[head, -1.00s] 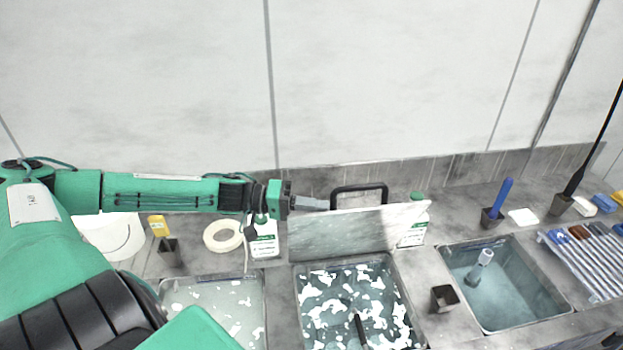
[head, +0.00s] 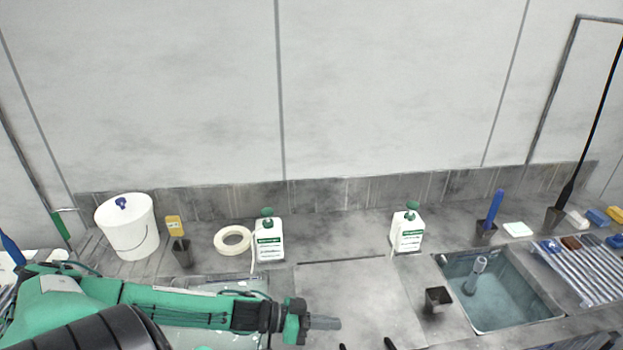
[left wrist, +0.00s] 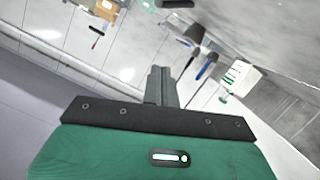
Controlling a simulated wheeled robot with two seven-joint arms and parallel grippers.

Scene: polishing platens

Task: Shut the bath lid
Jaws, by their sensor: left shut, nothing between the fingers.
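The bath lid (head: 352,292) is a grey slab lying flat over the middle bath in the head view. It covers the bath, and no water shows there. Two dark ends, likely of the lid's handle (head: 390,344), show at the bottom edge; the rest is cut off. My left gripper (head: 328,322) is shut and empty, over the left part of the lid; I cannot tell whether it touches. Its shut fingers also show in the left wrist view (left wrist: 161,84). My right gripper is not in view.
Two white bottles, left (head: 268,238) and right (head: 407,230), stand behind the lid. An open bath (head: 500,290) lies to the right, with a small dark cup (head: 438,299) beside it. My left arm partly covers another bath. A white bucket (head: 127,228) stands back left.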

